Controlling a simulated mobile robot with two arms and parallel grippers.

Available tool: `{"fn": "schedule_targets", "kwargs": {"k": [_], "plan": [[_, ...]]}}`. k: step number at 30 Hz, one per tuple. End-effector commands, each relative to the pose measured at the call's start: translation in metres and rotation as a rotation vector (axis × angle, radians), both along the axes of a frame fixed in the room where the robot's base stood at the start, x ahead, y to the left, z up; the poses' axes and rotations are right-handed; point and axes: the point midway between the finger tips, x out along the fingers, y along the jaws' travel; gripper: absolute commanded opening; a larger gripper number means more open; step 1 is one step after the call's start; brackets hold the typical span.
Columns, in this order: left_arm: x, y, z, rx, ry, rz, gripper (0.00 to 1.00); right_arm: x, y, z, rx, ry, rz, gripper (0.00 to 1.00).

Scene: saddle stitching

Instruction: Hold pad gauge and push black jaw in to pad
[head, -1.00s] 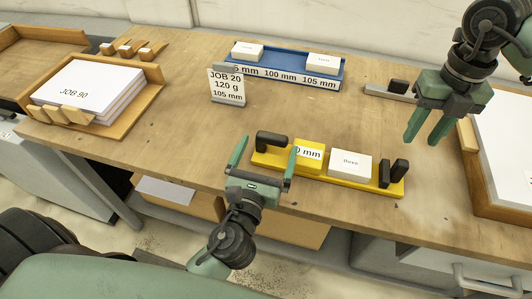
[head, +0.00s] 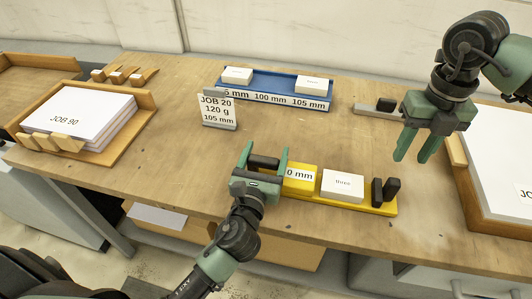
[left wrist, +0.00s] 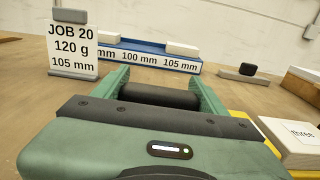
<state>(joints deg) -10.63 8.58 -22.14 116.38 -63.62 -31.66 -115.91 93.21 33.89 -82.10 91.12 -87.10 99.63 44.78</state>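The yellow pad gauge (head: 310,195) lies near the table's front edge, with a black handle (head: 264,162) at its left end and a partly hidden "mm" label. A white pad block (head: 342,185) sits on it. My right gripper (head: 412,158) is open and empty, above the table beyond the gauge's right end.
A blue rack (head: 275,95) with white blocks stands at the back. A "JOB 20, 120 g, 105 mm" card (head: 218,110) stands left of it. A grey bar with a black block (head: 385,106) lies behind my right gripper. Wooden paper trays (head: 148,100) (head: 460,170) flank the work area.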

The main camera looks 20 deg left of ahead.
Motion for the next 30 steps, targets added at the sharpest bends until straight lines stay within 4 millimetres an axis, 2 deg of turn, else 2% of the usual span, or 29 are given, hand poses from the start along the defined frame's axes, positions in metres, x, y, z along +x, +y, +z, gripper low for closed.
{"fn": "schedule_targets", "kwargs": {"k": [1, 3, 5, 6, 9, 16, 20, 23, 30], "plan": [[0.000, 0.000, 0.000, 0.000, 0.000, 0.000, 0.34, 0.000, 0.000, 0.000, 0.000, 0.000, 0.000, 0.36], [0.000, 0.000, 0.000, 0.000, 0.000, 0.000, 0.15, 0.000, 0.000, 0.000, 0.000, 0.000, 0.000, 0.36], [0.000, 0.000, 0.000, 0.000, 0.000, 0.000, 0.00, 0.000, 0.000, 0.000, 0.000, 0.000, 0.000, 0.36], [0.000, 0.000, 0.000, 0.000, 0.000, 0.000, 0.00, 0.000, 0.000, 0.000, 0.000, 0.000, 0.000, 0.25], [0.000, 0.000, 0.000, 0.000, 0.000, 0.000, 0.00, 0.000, 0.000, 0.000, 0.000, 0.000, 0.000, 0.00], [0.000, 0.000, 0.000, 0.000, 0.001, 0.000, 0.00, 0.000, 0.000, -0.001, 0.006, 0.002, 0.011, 0.00], [0.000, 0.000, 0.000, 0.000, 0.001, 0.000, 0.00, 0.000, -0.003, -0.004, 0.044, 0.015, 0.101, 0.00], [0.000, 0.000, 0.000, 0.000, 0.001, 0.000, 0.00, 0.001, -0.008, -0.008, 0.105, 0.024, 0.244, 0.00], [0.000, 0.000, 0.000, 0.000, 0.001, 0.000, 0.00, 0.003, -0.030, -0.019, 0.292, -0.031, 0.709, 0.00]]}}
